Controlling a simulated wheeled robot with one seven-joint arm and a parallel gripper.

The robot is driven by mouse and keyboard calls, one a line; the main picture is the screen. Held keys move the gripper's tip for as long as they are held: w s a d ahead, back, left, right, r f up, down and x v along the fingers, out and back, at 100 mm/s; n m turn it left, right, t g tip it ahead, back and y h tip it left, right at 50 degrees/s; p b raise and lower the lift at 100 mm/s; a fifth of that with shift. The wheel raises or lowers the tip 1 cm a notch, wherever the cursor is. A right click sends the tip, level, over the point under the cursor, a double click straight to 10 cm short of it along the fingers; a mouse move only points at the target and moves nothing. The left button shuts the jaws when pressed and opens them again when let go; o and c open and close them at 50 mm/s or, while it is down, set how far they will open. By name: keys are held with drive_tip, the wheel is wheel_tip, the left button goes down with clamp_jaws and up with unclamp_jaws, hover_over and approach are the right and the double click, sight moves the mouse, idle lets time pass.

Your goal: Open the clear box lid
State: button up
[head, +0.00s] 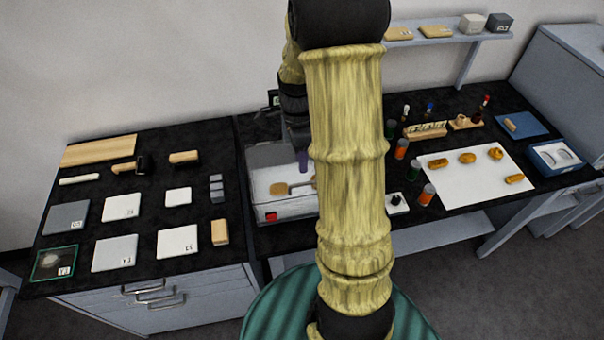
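A pale grey box (283,207) with a red switch on its front stands at the left of the right-hand bench. Its top looks clear, with tan pieces showing inside, and seems to be down; my arm hides its right side. My gripper (303,162) is over the back right of this box, mostly hidden behind my own arm. Only a purplish tip shows, and I cannot tell whether it touches the lid. A small flat green-edged case (55,262), seemingly clear-topped with a pale piece inside, lies at the left bench's front left corner.
The left bench (150,200) holds several white and grey tiles, wooden blocks and brushes. Right of my arm are orange-capped jars (401,149), a white sheet (470,190) with several golden pieces, a blue mat (520,125) and a blue-white tray (555,157). A shelf (450,42) hangs above.

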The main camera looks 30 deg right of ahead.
hover_over(302, 190)
wheel_tip(302, 190, down, 6)
drive_tip(key=shift+f+p, duration=0.1)
drive_tip(key=shift+p, duration=0.25)
clamp_jaws()
